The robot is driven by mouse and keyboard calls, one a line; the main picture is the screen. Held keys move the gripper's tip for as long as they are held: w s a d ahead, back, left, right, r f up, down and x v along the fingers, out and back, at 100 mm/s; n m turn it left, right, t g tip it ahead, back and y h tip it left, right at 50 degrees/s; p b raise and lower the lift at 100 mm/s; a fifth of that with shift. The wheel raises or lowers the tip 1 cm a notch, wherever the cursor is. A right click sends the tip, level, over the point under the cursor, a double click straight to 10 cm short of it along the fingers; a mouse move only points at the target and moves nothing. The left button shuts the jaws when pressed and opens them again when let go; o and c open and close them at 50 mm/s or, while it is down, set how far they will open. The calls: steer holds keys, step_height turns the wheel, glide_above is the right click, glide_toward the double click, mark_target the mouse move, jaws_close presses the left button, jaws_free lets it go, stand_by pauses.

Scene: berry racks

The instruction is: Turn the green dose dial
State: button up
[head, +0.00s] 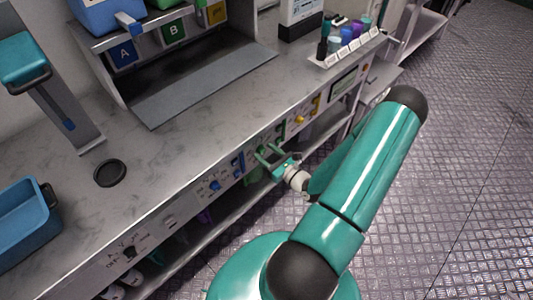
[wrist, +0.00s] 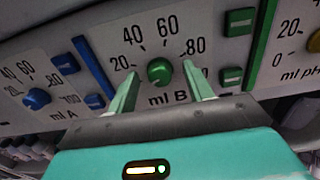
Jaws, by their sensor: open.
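The green dose dial (wrist: 160,71) is a small round knob on the front panel marked "ml B", with numbers from 20 to 80 around it. In the wrist view my gripper (wrist: 158,80) is open, with one finger on each side of the dial. The fingers look apart from the dial; how far the tips are from the panel is hard to tell. In the head view my gripper (head: 267,154) reaches the bench's front panel, and its fingers largely hide the dial there.
A blue dial (wrist: 37,98) marked "ml A" is to the left, and a yellow dial (wrist: 314,41) is at the right edge. Green buttons (wrist: 240,21) sit right of the green dial. A black round lid (head: 110,173) and a blue bin (head: 25,222) are on the bench.

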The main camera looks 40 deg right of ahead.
steer(key=shift+w, duration=0.15)
steer(key=c, duration=0.9)
steer(key=shift+c, duration=0.2)
steer(key=shift+m, duration=0.4)
steer(key=m, duration=0.4)
steer(key=shift+d+f+m, duration=0.1)
steer(key=shift+m, duration=1.9)
